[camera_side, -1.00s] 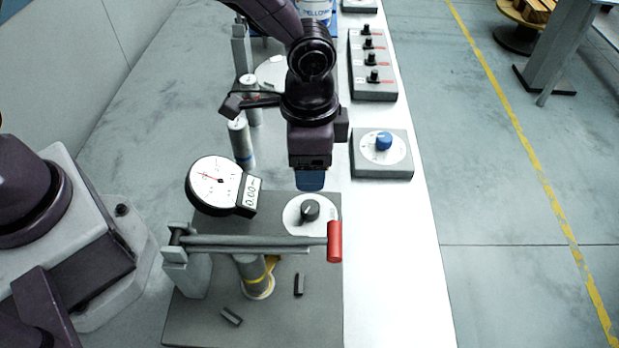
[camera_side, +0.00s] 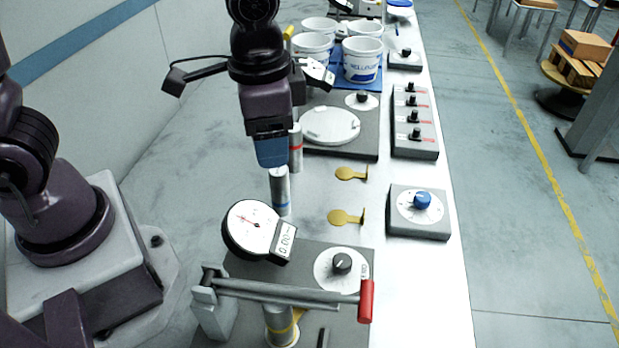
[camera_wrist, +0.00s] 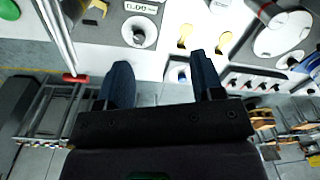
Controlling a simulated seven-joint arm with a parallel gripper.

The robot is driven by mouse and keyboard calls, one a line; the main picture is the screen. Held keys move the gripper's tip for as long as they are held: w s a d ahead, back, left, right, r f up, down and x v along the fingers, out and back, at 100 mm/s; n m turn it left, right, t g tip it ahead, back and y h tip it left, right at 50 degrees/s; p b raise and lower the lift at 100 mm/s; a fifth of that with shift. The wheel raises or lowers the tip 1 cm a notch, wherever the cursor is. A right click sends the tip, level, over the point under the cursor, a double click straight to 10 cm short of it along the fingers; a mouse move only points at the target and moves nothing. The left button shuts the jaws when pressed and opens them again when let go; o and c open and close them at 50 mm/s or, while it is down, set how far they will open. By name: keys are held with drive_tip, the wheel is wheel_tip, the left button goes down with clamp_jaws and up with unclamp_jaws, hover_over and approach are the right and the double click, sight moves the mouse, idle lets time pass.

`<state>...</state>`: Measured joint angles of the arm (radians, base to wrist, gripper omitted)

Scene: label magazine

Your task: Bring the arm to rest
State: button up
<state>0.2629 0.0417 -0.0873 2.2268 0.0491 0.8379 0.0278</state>
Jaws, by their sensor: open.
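My gripper (camera_side: 272,152) hangs from my dark purple arm in the side view, with blue fingertips pointing down. It is up beside the grey cylinders, above and behind the round dial gauge. In the wrist view my gripper (camera_wrist: 163,74) has its two dark blue fingers wide apart, and nothing is held between them. The bench, knobs and floor show beyond the fingers.
A lever press with a red handle (camera_side: 366,301) stands at the front, beside a dial gauge (camera_side: 250,228). A cylinder with a blue band (camera_side: 279,190) is just below my gripper. White buckets (camera_side: 362,60) stand behind. A blue-knob box (camera_side: 420,210) and two yellow tags (camera_side: 346,217) are to the right.

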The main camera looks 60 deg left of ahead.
drive_tip(key=s+a+r+n+t, duration=0.4)
drive_tip(key=s+a+r+t, duration=0.1)
drive_tip(key=s+a+r, duration=0.3)
wheel_tip(320, 180, up, 2)
drive_tip(key=shift+a+r+n, duration=0.25)
drive_tip(key=shift+a+n, duration=0.15)
drive_tip(key=shift+a, duration=0.35)
